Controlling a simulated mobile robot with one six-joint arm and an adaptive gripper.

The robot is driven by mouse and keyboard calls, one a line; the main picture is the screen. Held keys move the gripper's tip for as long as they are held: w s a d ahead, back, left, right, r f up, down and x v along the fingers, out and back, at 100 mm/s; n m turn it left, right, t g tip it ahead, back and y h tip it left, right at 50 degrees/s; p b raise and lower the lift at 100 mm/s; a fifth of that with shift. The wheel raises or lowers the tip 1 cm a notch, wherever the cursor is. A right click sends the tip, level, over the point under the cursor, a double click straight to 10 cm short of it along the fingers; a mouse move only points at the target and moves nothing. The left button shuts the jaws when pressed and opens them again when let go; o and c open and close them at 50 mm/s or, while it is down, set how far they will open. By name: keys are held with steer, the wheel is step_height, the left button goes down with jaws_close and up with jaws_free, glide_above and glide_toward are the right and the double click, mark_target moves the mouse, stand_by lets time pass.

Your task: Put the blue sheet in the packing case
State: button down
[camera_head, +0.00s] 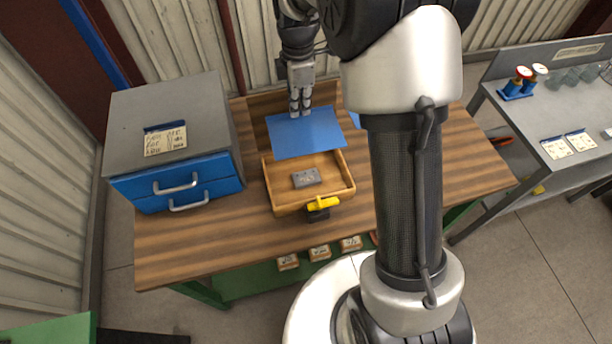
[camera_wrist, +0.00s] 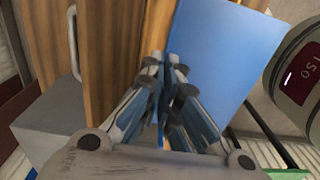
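The blue sheet (camera_head: 305,134) is a flat, plain rectangle. In the head view it overlaps the back part of an open, shallow wooden box (camera_head: 265,190), which I take to be the packing case. My gripper (camera_head: 299,112) points down at the sheet's back edge. In the wrist view, the sheet (camera_wrist: 218,55) extends away from my gripper (camera_wrist: 168,65). The fingers are close together, with blue showing between them, and appear to pinch the sheet. A grey block (camera_head: 306,178) lies in the box. Whether the sheet touches the box I cannot tell.
A grey cabinet with blue drawers (camera_head: 176,186) stands left on the wooden bench (camera_head: 200,242). A yellow-handled item (camera_head: 322,203) sits at the box's front. Another blue patch (camera_head: 354,119) shows beside my arm. A grey side table (camera_head: 545,120) holds gauges and cards. The bench's left front is clear.

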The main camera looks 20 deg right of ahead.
steer(key=f+b, duration=0.2)
steer(key=f, duration=0.8)
steer(key=f+b, duration=0.2)
steer(key=f, duration=0.8)
steer(key=shift+w+b, duration=0.2)
steer(key=shift+b, duration=0.15)
steer(key=shift+f+b, duration=0.4)
steer(key=shift+f, duration=0.2)
steer(key=c, duration=2.1)
jaws_free()
steer(key=shift+r, duration=0.1)
